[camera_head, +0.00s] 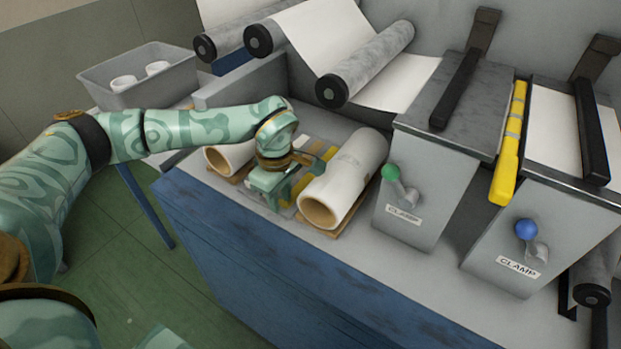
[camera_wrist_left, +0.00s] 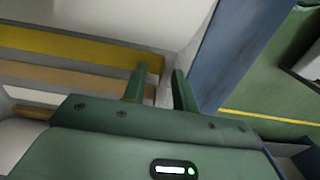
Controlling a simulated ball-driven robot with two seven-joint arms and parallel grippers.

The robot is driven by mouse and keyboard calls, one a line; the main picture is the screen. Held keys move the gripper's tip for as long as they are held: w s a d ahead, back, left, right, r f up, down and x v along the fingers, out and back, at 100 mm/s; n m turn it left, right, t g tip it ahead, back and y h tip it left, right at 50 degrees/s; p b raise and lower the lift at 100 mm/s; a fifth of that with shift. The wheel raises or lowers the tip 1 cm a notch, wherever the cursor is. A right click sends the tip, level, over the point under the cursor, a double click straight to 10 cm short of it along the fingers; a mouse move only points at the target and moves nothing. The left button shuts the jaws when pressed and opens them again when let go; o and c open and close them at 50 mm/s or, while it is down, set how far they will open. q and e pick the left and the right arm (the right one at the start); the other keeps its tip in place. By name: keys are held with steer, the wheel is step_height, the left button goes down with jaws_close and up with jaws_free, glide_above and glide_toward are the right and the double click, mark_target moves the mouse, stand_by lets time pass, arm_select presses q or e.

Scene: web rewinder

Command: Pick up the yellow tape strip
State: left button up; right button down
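The yellow tape strip (camera_wrist_left: 80,43) runs across the upper left of the left wrist view, above a tan strip (camera_wrist_left: 70,76). In the head view a yellow piece of it (camera_head: 330,153) shows just past my left gripper (camera_head: 296,189), which hides part of the strips. My left gripper is open. In the wrist view its two fingers (camera_wrist_left: 162,80) stand apart, and one overlaps the right end of the yellow strip. I cannot tell whether it touches. Nothing is held. My right gripper is in neither view.
A white roll (camera_head: 345,177) lies on a wooden cradle just right of my left gripper, and another roll (camera_head: 230,157) lies to its left. The green-knobbed clamp box (camera_head: 424,190) stands further right. A grey bin (camera_head: 140,75) is at the back left.

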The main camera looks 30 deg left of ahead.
arm_select(q)
steer(key=shift+r, duration=0.15)
jaws_close()
